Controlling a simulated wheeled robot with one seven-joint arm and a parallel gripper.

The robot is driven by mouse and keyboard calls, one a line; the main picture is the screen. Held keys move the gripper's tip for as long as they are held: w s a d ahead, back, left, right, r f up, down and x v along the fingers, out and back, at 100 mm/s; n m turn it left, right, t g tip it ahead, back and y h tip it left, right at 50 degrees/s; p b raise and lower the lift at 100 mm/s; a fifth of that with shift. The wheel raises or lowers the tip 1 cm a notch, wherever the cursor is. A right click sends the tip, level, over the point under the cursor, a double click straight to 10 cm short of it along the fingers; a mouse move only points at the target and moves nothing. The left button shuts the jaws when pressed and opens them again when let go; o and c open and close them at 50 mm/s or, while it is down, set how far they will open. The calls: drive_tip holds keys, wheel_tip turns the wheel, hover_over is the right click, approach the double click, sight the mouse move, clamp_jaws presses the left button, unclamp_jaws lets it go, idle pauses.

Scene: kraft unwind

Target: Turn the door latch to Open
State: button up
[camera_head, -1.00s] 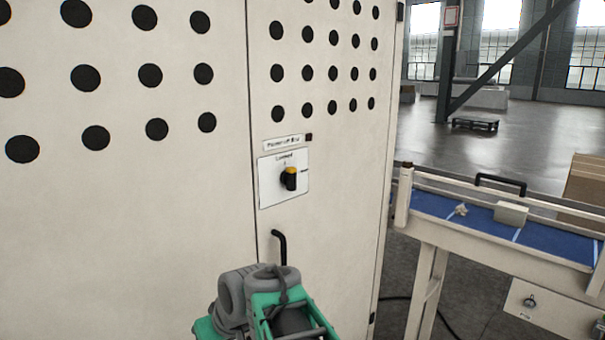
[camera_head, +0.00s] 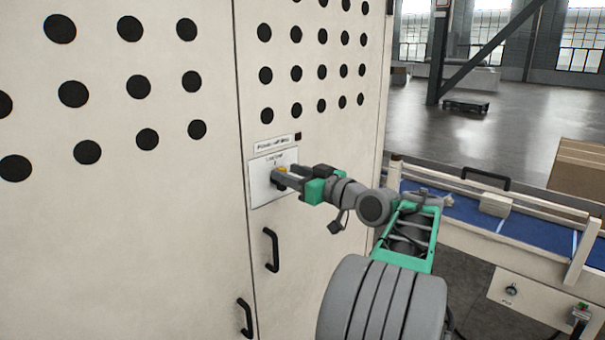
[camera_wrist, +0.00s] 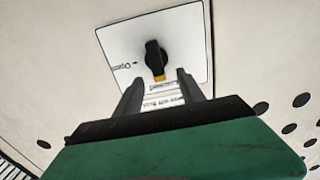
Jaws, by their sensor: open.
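The door latch is a black knob with a yellow tip. It sits on a white label plate (camera_head: 262,187) on the cabinet's right door. In the wrist view the latch (camera_wrist: 153,57) stands just beyond the fingertips, its yellow tip pointing down toward the word that appears upside down near the fingers. The word Open shows at the left of the plate (camera_wrist: 190,40). My gripper (camera_head: 279,175) is in front of the latch and partly hides it in the head view. In the wrist view my gripper (camera_wrist: 160,85) is open, its two fingers either side of the yellow tip. Contact cannot be told.
Black door handles (camera_head: 271,250) and (camera_head: 244,318) stick out below the plate. A conveyor with a blue belt (camera_head: 460,207) and a pale block (camera_head: 495,204) stands at the right. Open floor (camera_head: 420,130) lies behind it.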

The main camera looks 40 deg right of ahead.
drive_tip(key=shift+w, duration=1.4)
drive_tip(key=shift+c, duration=0.5)
clamp_jaws()
drive_tip(key=shift+p, duration=0.45)
